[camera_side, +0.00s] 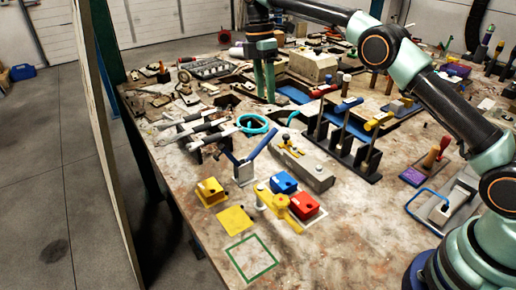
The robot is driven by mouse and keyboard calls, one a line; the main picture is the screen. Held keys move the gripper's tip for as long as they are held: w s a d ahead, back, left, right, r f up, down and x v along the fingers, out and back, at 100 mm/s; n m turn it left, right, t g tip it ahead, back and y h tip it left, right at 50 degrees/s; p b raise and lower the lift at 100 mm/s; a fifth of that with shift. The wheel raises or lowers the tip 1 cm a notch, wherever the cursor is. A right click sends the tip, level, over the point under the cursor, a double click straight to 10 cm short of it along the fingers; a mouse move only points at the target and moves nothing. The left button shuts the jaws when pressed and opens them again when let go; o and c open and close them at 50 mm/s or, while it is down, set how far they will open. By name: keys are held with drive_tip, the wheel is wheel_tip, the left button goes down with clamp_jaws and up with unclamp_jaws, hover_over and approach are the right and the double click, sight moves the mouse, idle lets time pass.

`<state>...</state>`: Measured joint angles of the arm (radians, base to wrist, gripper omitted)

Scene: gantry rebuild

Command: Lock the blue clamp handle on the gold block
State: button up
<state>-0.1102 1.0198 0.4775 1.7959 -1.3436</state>
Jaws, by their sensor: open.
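A blue clamp handle (262,139) slants up to the right from a small upright white-faced stand (243,173) near the middle of the table. The handle and this block are apart. My gripper (264,98) points down over the far part of the table, behind the blue handle and well apart from it. Its two green fingers are open, with nothing visible between them.
Blue (283,182) and red (303,206) blocks with a yellow clamp part (279,203) stand right of the handle. A grey block (308,167) and a black rack (341,148) with upright posts are behind. A green outlined square (251,258) in front is empty.

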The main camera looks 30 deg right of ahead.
sight(268, 134)
drive_tip(key=f, duration=0.4)
drive_tip(key=s+f, duration=0.1)
drive_tip(key=f, duration=0.3)
drive_tip(key=s+f, duration=0.1)
drive_tip(key=f, duration=0.2)
drive_tip(key=shift+a+f, duration=0.15)
drive_tip(key=shift+f, duration=0.25)
clamp_jaws()
drive_tip(key=shift+r, duration=0.1)
idle(1.0)
